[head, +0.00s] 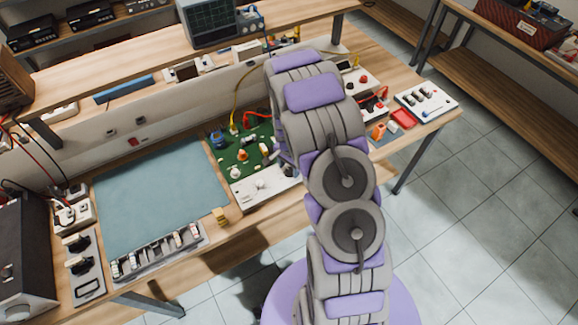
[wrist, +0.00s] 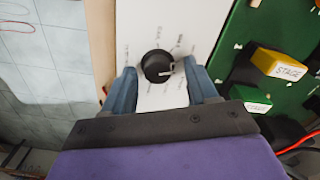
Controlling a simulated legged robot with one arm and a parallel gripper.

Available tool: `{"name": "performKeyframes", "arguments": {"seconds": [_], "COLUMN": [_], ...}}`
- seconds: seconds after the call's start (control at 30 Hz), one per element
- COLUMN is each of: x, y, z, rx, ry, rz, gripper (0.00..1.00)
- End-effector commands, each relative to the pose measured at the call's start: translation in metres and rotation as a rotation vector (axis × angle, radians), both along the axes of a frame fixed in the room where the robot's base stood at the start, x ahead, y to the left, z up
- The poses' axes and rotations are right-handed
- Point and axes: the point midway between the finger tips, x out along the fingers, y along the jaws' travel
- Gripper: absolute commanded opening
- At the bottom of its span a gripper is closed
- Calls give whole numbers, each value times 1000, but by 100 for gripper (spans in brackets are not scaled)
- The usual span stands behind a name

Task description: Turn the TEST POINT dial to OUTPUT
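The dial (wrist: 157,65) is a round black knob on a white panel (wrist: 180,22) in the wrist view. A pale pointer mark on it points to the right of the picture. Small printed labels surround it, too small to read. My gripper (wrist: 160,76) is open, with one blue-grey finger on each side of the dial's near edge and a visible gap to the knob on both sides. In the head view the white panel (head: 265,186) is at the front of the green board, and my arm hides part of it and most of my gripper.
A green circuit board (head: 232,152) with colored parts adjoins the panel. A yellow block marked STAGE (wrist: 278,64) and a red cable (wrist: 298,146) are on the right in the wrist view. A blue-grey mat (head: 160,195) lies left of the board on the bench.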

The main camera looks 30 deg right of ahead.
Motion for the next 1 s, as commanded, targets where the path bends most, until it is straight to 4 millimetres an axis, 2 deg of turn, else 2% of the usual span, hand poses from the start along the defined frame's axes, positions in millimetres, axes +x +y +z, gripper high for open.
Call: {"name": "performKeyframes", "arguments": {"seconds": [0.2,0.37,0.47,0.8,1.0], "x": [-1,0,-1,2,2], "y": [0,0,0,-1,-1], "z": [1,15,31,107,145], "rx": [0,-1,0,-2,-2], "ry": [2,0,1,-4,-3], "rz": [0,0,0,1,1], "gripper": [58,58,58,58,58]}}
